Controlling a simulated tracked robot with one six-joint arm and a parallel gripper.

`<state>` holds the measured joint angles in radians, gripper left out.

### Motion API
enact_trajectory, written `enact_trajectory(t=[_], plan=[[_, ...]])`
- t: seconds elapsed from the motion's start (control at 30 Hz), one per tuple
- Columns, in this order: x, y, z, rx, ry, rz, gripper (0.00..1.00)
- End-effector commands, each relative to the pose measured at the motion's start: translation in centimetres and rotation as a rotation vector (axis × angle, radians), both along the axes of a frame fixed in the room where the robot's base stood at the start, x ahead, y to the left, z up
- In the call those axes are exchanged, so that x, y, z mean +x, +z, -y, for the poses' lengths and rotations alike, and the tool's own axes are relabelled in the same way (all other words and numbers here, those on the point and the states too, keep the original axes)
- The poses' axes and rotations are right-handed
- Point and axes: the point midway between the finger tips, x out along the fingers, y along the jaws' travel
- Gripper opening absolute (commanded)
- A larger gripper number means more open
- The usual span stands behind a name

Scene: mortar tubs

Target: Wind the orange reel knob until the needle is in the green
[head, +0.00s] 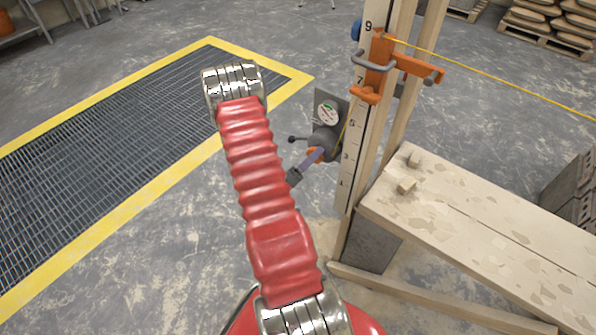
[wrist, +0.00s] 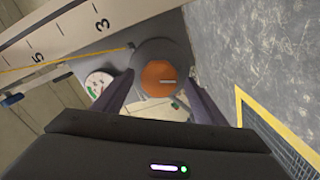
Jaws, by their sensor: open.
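The orange reel knob (wrist: 158,78) sits on the front of a round grey reel (wrist: 162,50) in the wrist view. In the head view only a sliver of the knob (head: 313,154) shows behind a finger, on the grey reel (head: 326,139). My gripper (wrist: 160,90) is open, with one dark finger on each side of the knob; I cannot tell whether they touch it. The gripper also shows in the head view (head: 312,158). The white gauge (head: 327,113) is above the reel; its needle is too small to read. The gauge is partly hidden in the wrist view (wrist: 98,83).
A numbered wooden post (head: 353,130) stands beside the reel, with an orange bracket (head: 380,66) and a taut yellow line (head: 490,66). A plank bench (head: 480,220) stands right.

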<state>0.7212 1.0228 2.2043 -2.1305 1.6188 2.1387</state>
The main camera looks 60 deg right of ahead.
Motion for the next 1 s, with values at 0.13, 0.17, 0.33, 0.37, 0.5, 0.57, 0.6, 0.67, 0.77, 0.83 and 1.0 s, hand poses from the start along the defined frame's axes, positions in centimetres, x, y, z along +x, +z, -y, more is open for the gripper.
enact_trajectory(t=[0.13,0.17,0.33,0.37,0.5,0.57,0.6,0.67,0.77,0.83,1.0], plan=[[0.3,0.0,-1.1,0.001,0.003,-0.002,0.65],[0.3,0.0,-1.5,0.002,0.003,-0.002,0.65],[0.7,-0.1,-3.6,0.002,0.004,-0.002,0.65],[0.8,-0.1,-4.0,0.002,0.004,-0.002,0.65],[1.1,-0.1,-5.7,0.000,0.004,-0.001,0.65],[1.2,-0.1,-6.4,0.001,0.004,-0.002,0.65],[1.2,-0.1,-6.9,0.002,0.004,-0.003,0.65],[1.3,-0.1,-7.6,0.001,0.004,-0.003,0.65],[1.5,-0.1,-8.8,0.002,0.004,-0.002,0.65],[1.7,-0.1,-9.5,0.002,0.004,-0.002,0.65],[1.9,-0.2,-11.4,0.002,0.004,-0.002,0.65]])
